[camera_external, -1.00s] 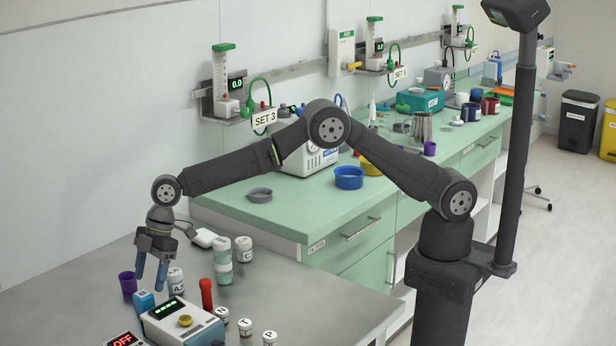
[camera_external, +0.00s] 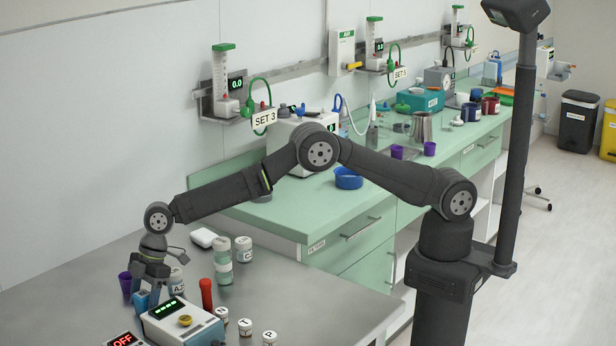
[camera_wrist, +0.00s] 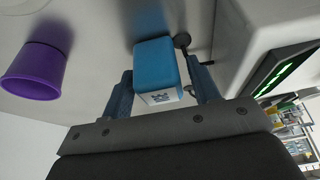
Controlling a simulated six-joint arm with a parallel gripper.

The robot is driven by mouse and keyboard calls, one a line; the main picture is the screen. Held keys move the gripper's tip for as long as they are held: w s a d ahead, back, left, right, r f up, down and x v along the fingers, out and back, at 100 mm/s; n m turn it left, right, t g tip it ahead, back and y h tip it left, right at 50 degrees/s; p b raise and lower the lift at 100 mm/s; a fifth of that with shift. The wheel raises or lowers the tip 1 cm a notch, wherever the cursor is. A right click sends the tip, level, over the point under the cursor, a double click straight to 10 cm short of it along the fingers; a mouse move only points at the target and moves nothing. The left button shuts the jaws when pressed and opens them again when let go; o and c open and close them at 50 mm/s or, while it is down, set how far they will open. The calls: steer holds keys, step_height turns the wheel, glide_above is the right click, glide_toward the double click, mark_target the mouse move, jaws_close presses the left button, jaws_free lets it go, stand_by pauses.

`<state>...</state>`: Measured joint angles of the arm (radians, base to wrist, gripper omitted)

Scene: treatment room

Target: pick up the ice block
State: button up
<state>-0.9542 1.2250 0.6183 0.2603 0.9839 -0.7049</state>
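The ice block is a small blue block (camera_external: 142,301) with a pale labelled face, standing on the grey table at the lower left. It also shows in the wrist view (camera_wrist: 155,62). My gripper (camera_external: 152,284) is low over the table at the block. In the wrist view my gripper (camera_wrist: 160,70) is open, with one finger on each side of the block. Small gaps seem to remain between the fingers and the block. In the external view the fingers partly hide the block.
A purple cup (camera_external: 125,283) stands close to the left of the block, also in the wrist view (camera_wrist: 36,72). A white device with a green display (camera_external: 182,322) stands close on the right. White-capped jars (camera_external: 177,279) and a red cylinder (camera_external: 206,293) are nearby.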

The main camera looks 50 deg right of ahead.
steer(key=c, duration=0.7)
steer(key=shift+c, duration=0.5)
steer(key=shift+r, duration=0.1)
